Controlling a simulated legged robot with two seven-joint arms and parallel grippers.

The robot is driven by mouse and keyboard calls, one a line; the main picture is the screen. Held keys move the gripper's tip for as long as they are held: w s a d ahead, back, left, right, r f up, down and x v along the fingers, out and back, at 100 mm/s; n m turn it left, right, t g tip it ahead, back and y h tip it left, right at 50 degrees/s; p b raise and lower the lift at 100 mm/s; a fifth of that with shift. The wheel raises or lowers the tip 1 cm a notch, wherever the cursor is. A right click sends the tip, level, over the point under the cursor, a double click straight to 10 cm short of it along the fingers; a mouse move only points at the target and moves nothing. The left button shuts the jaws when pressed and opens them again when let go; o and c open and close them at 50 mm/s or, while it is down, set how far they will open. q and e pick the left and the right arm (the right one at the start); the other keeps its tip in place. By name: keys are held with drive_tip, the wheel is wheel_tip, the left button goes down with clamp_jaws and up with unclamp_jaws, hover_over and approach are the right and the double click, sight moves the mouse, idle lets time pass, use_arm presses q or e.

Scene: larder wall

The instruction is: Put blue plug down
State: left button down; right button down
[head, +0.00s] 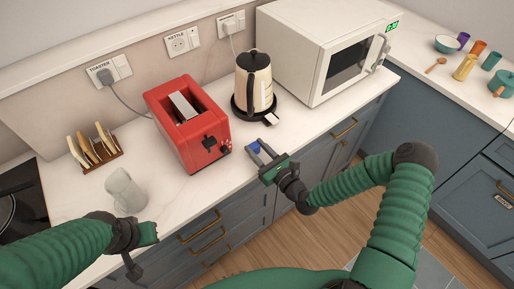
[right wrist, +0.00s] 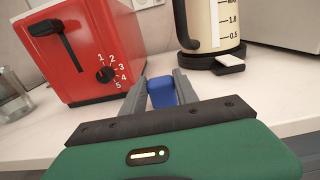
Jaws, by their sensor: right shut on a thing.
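My right gripper (head: 261,153) is shut on the blue plug (head: 255,147), low over the front part of the white counter between toaster and kettle. In the right wrist view the blue plug (right wrist: 162,93) sits between the two grey fingers (right wrist: 160,95). I cannot tell whether it touches the counter. My left gripper (head: 147,233) is at the counter's front edge, by the glass jug; its fingers are not clear.
The red toaster (head: 188,122) stands left of the right gripper, the kettle (head: 254,85) behind it, and the microwave (head: 325,50) to the right. The kettle wall socket (head: 180,43) is empty. A glass jug (head: 124,190) and toast rack (head: 95,150) stand left.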

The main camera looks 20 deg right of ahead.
drive_tip(key=c, duration=0.9)
unclamp_jaws()
drive_tip(key=shift+f, duration=0.1)
drive_tip(key=shift+c, duration=0.2)
